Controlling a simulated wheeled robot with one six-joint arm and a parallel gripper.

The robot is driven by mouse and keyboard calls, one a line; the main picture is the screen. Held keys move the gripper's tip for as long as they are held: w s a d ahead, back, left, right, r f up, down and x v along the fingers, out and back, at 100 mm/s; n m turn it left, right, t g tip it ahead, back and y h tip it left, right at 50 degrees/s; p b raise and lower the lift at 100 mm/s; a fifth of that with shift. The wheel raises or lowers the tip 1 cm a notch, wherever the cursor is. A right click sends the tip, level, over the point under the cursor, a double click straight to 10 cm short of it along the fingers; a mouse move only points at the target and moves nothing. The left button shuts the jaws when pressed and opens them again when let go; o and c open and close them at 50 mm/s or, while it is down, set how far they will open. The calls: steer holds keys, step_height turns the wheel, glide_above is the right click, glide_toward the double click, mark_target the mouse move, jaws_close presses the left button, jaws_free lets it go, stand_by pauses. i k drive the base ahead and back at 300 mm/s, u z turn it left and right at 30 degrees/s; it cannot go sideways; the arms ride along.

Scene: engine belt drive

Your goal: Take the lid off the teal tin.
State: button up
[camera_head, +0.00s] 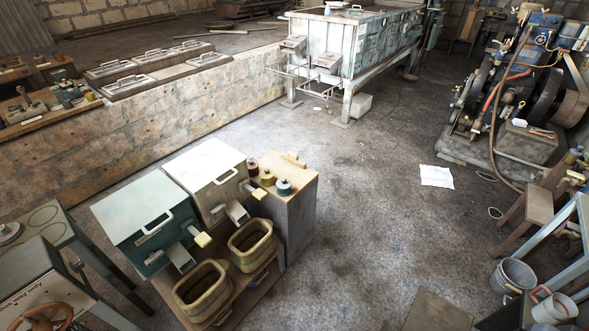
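The teal tin (284,188) is a small round tin with a darker knob-like top. It stands upright near the front edge of a wooden-topped cabinet (305,180). A yellowish tin (268,178) stands to its left and a dark red tin (253,168) is further left and back. Whether the teal tin's top is a separate lid is too small to tell. My gripper is not in view.
Left of the tins stand a white box (205,160) and a teal box (140,205) with handles, chutes and yellow-ended levers. A light wooden piece (293,159) lies behind the tins. Floor right of the cabinet is clear.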

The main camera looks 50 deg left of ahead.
mark_target(282, 183)
steer(key=u, duration=0.5)
steer(key=i, duration=1.2)
steer(key=u, duration=1.9)
steer(key=i, duration=1)
steer(key=u, duration=0.6)
